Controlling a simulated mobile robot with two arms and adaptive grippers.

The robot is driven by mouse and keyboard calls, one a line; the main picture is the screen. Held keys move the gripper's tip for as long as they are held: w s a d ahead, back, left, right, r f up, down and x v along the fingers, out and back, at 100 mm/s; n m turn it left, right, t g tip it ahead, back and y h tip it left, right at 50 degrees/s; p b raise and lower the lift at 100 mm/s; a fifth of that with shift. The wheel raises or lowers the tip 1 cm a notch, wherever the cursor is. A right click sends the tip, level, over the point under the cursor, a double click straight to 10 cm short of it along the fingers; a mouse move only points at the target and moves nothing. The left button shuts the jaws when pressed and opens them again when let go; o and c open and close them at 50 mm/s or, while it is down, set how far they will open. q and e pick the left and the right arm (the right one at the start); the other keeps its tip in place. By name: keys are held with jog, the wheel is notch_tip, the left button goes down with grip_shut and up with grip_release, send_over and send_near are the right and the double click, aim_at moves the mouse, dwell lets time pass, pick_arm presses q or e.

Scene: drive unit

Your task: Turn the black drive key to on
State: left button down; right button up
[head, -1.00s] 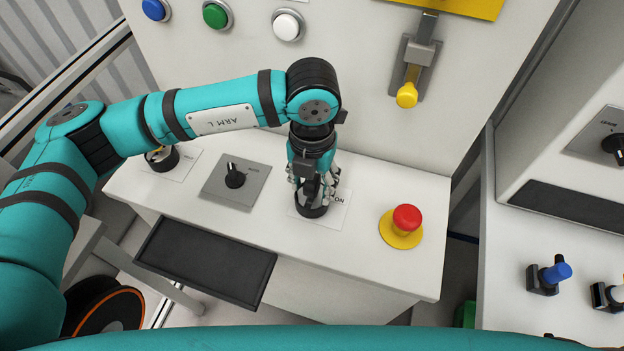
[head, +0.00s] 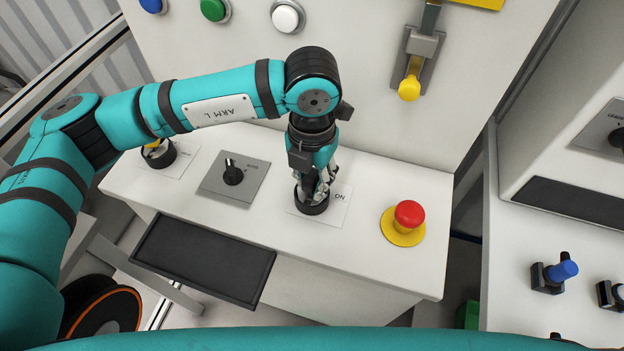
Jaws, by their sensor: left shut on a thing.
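The black drive key sits in a round black collar (head: 312,207) on the white console, on a white label plate (head: 335,205) marked "NO" or "ON" as seen upside down. My left gripper (head: 316,192) comes down from above into the collar. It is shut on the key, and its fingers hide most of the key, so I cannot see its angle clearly. My right gripper is not in view.
Right of the key is a red mushroom button (head: 409,214) on a yellow base. Left are a black selector knob (head: 233,174) on a grey plate and another black collar (head: 160,155) with a yellow part. A yellow-handled lever (head: 410,88) hangs on the upright panel. A black tray (head: 203,260) juts from the front.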

pick_arm(q)
jog(key=shift+f+m+b, duration=0.15)
jog(key=shift+m+b, duration=1.05)
jog(key=shift+m, duration=0.2)
